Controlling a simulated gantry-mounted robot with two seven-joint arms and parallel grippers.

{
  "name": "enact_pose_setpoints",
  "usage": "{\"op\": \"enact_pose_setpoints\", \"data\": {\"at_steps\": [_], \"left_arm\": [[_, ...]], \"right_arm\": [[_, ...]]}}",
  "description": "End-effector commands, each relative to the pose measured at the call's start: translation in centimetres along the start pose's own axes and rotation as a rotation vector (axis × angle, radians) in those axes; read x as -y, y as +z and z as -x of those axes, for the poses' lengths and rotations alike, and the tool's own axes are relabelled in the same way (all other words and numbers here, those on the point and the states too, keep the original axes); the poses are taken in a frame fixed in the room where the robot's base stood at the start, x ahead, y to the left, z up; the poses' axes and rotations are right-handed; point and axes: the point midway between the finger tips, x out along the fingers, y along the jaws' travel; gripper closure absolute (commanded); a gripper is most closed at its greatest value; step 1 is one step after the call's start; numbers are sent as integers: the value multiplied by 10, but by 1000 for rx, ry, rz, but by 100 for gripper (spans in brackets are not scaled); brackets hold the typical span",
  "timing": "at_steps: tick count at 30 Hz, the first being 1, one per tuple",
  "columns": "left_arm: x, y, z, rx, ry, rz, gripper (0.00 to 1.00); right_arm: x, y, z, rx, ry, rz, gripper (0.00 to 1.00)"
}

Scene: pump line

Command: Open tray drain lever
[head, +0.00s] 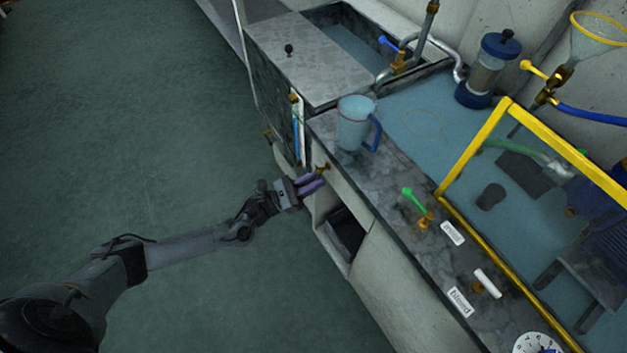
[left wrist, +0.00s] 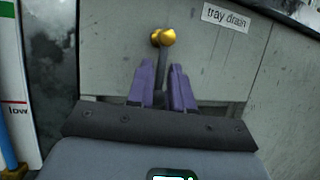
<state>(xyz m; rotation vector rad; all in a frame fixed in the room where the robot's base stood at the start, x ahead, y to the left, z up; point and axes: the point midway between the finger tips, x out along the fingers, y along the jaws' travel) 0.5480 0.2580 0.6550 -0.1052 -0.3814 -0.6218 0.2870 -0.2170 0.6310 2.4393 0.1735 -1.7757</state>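The tray drain lever shows in the left wrist view as a brass knob (left wrist: 163,37) with a grey stem, on a panel under a "tray drain" label (left wrist: 226,17). In the head view its brass part (head: 321,169) is on the cabinet front below the counter edge. My left gripper (left wrist: 162,84) has its two purple fingers apart, one on each side of the stem. I see a narrow gap but cannot tell whether either finger touches. It also shows in the head view (head: 311,182), close to the cabinet front. My right gripper is out of view.
A clear jug (head: 355,122) with a blue handle stands on the counter above. A green-handled valve (head: 414,200) and a yellow frame (head: 480,145) are further right. An open cubby (head: 343,235) is below. The floor on the left is clear.

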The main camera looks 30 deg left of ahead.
Motion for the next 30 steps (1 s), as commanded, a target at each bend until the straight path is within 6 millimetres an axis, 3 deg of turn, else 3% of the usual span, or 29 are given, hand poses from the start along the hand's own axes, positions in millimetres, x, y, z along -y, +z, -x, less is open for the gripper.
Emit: {"op": "enact_pose_setpoints", "data": {"at_steps": [3, 14, 20, 30], "left_arm": [[0, 0, 0, 0, 0, 1, 64], [0, 0, 4, -1, 1, 3, 64], [0, 1, 28, -3, 1, 2, 64], [0, 0, 84, -2, 1, 2, 64]], "right_arm": [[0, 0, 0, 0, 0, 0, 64], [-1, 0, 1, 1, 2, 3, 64], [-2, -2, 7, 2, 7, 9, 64], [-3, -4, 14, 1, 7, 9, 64]]}}
